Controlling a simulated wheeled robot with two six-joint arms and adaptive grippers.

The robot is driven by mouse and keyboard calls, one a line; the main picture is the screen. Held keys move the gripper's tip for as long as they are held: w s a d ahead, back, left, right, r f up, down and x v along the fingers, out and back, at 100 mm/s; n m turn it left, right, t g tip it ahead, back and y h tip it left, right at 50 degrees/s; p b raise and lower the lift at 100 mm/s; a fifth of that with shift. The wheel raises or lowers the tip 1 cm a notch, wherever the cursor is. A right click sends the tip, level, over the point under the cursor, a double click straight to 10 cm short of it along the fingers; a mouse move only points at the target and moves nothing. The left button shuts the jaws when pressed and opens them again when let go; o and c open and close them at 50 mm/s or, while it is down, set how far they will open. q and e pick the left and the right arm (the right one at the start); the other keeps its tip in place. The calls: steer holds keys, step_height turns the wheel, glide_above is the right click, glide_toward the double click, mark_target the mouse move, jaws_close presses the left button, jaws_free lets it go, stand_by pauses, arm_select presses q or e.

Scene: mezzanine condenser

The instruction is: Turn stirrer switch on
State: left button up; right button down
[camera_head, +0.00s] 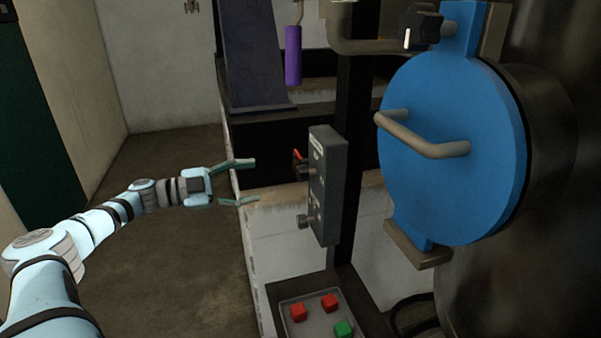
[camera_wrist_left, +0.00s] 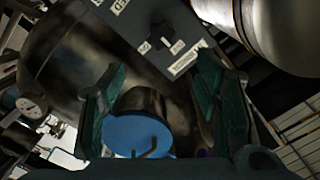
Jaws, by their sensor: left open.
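A grey control box (camera_head: 328,185) with white labels is fixed to a black post. A red-handled switch (camera_head: 298,158) sticks out from its upper left side, and a dark knob (camera_head: 305,220) sits lower on that side. I cannot read which one is the stirrer switch. My left gripper (camera_head: 252,181) is open and empty, left of the box and apart from it, its fingers pointing towards it. In the left wrist view the box (camera_wrist_left: 127,22) is at the top beyond the open fingers (camera_wrist_left: 162,78), with a dark knob (camera_wrist_left: 160,36) between white labels.
A large blue round hatch (camera_head: 445,150) with a bent handle is right of the box. A grey tray (camera_head: 313,315) with red and green blocks lies below it. A purple cylinder (camera_head: 293,55) hangs behind. The floor (camera_head: 170,270) at left is clear.

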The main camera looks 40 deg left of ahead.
mark_target(297, 174)
arm_select(q)
steer(key=x, duration=1.3)
steer(key=shift+w+a+f+p, duration=0.2)
steer(key=shift+w+f+p, duration=0.05)
steer(key=shift+p, duration=0.15)
steer(key=shift+a, duration=0.1)
steer(key=shift+c, duration=0.6)
steer(key=c, duration=1)
steer(key=shift+c, duration=0.2)
